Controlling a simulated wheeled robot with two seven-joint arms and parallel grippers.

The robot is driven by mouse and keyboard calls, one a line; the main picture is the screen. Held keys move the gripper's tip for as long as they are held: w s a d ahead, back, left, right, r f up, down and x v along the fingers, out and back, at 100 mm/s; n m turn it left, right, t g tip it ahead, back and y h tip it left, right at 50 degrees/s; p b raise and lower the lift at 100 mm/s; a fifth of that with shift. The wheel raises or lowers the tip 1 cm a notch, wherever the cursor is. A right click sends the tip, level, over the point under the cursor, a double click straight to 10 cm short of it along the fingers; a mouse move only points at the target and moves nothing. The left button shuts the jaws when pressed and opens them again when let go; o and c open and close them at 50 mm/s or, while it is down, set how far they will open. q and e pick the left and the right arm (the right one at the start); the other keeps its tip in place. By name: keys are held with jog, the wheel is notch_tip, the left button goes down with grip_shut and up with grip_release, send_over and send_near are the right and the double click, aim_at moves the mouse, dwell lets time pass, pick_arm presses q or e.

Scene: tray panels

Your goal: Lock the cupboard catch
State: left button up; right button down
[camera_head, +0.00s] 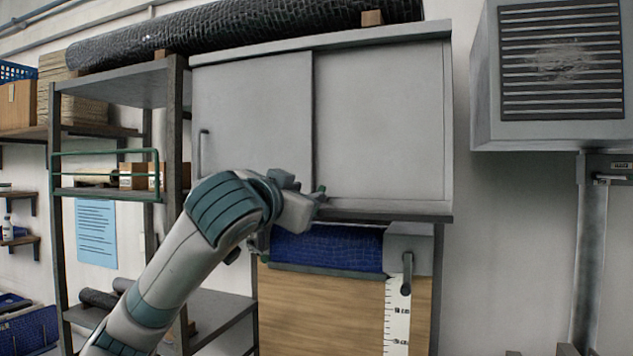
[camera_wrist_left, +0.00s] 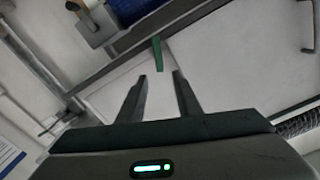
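The grey cupboard (camera_head: 380,120) hangs on the wall with two flat doors meeting at a vertical seam. A small green catch (camera_wrist_left: 158,52) shows in the left wrist view at the cupboard's edge; in the head view only a bit of green (camera_head: 322,189) shows near the seam's bottom, partly hidden by my gripper. My left gripper (camera_head: 316,198) is at the lower edge of the doors. In the wrist view its two fingers (camera_wrist_left: 162,76) are apart and empty, with the catch just beyond and between the tips. My right gripper is not in view.
Below the cupboard are a blue roll (camera_head: 330,248) and a grey bracket with a dark handle (camera_head: 407,275). A shelf rack with a green rail (camera_head: 105,153) stands left. A grey vent box (camera_head: 550,75) is at right. Wall between cupboard and vent is clear.

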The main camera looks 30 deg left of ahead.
aim_at(321, 190)
pick_arm(q)
jog(key=p+x, duration=0.2)
jog(key=x, duration=0.3)
jog(key=shift+w+a+r, duration=0.1)
jog(key=shift+w, duration=0.15)
jog(key=shift+w+a+p, duration=0.15)
jog(key=shift+w+p, duration=0.25)
jog(key=shift+w, duration=0.3)
grip_shut()
